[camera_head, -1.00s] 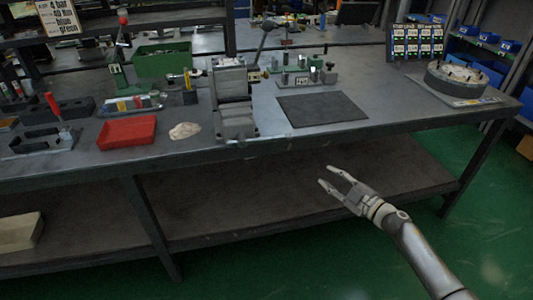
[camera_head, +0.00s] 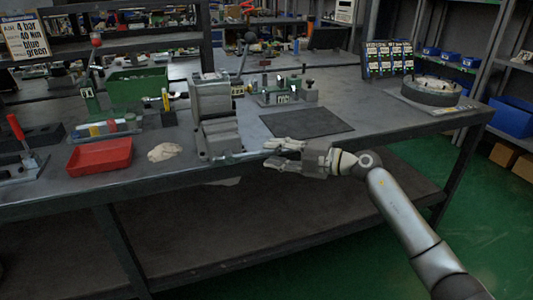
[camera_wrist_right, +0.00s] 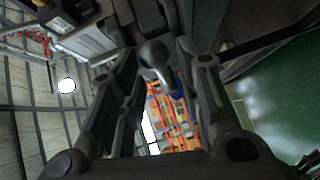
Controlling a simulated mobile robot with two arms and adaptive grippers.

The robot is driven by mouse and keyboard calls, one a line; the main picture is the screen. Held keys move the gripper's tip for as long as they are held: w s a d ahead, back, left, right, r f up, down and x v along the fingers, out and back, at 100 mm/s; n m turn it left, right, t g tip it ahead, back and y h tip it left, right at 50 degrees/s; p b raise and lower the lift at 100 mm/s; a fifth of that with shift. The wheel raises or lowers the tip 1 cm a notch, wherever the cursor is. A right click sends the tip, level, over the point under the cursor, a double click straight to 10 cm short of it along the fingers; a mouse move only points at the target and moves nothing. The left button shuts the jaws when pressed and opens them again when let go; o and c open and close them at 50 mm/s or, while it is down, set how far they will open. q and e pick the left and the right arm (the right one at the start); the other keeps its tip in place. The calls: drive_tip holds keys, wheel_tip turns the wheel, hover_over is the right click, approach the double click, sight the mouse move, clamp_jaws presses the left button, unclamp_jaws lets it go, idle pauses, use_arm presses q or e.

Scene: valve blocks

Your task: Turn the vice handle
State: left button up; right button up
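The grey vice (camera_head: 214,112) stands upright at the front edge of the workbench (camera_head: 370,135). Its slim metal handle (camera_head: 236,156) sticks out low at the front, towards the right. My right gripper (camera_head: 269,153) is at the handle's right end, its fingers pointing left and spread apart. In the right wrist view a rounded handle end (camera_wrist_right: 154,54) shows between the open fingers (camera_wrist_right: 152,75). I cannot tell whether a finger touches it. My left gripper is not in view.
A red tray (camera_head: 100,157) and a pale cloth-like heap (camera_head: 165,151) lie left of the vice. A dark mat (camera_head: 306,122) lies right of it. A lever with a dark knob (camera_head: 249,38) rises behind the vice. A lower shelf (camera_head: 260,230) runs below the bench.

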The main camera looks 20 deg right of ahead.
sight(266, 152)
drive_tip(key=shift+x, duration=1.4)
drive_tip(key=shift+c, duration=0.5)
clamp_jaws()
drive_tip(key=shift+w+a, duration=0.1)
drive_tip(key=shift+f, duration=0.1)
